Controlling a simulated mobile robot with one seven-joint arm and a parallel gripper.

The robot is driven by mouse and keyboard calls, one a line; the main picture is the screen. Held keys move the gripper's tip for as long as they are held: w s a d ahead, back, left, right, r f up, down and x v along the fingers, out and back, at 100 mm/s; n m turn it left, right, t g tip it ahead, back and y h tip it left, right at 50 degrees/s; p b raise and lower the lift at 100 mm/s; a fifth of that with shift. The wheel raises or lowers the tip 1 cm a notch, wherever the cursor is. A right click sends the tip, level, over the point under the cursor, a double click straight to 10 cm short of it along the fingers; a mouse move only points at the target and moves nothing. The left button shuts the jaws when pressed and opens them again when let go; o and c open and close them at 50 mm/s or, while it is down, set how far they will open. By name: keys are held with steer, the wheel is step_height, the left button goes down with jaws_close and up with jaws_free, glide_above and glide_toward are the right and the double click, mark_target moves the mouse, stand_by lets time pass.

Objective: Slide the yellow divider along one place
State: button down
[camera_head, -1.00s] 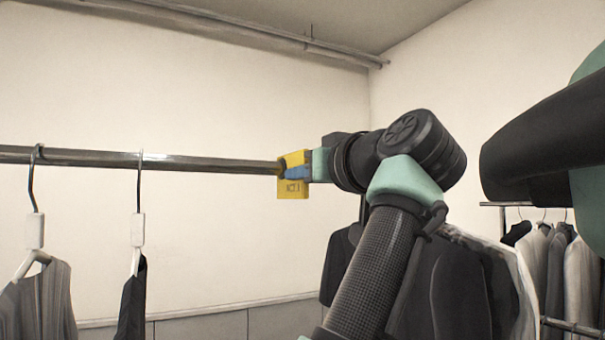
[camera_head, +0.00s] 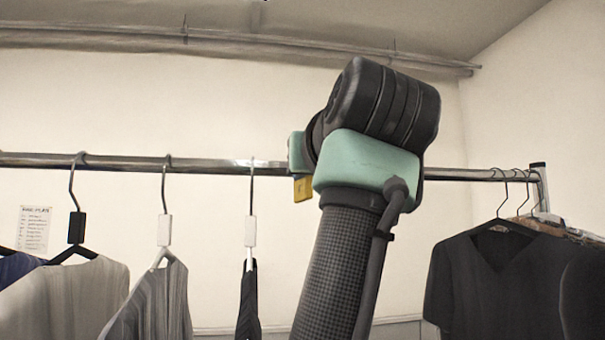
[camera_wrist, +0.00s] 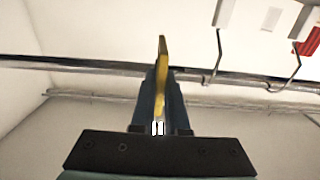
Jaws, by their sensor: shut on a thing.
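The yellow divider (camera_head: 303,188) hangs on the metal rail (camera_head: 215,165). In the head view only its lower edge shows, the rest hidden behind my arm. In the wrist view the divider (camera_wrist: 162,75) is seen edge-on between the two fingers of my gripper (camera_wrist: 160,92), which is shut on it. The rail (camera_wrist: 100,66) passes across behind the fingers. Whether the divider touches the rail cannot be told. My gripper itself is hidden by my wrist in the head view.
Left of the divider, a dark garment on a white-tagged hanger (camera_head: 250,228) hangs closest, then a grey garment (camera_head: 155,305) and another grey one (camera_head: 75,295). To the right, a black shirt (camera_head: 490,290) hangs near the rail's end post (camera_head: 540,185). Bare rail lies between it and my arm.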

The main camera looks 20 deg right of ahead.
steer(key=shift+r, duration=0.1)
steer(key=c, duration=0.9)
jaws_free()
steer(key=shift+b+v, duration=3.05)
steer(key=shift+v, duration=3.45)
steer(key=shift+w, duration=0.1)
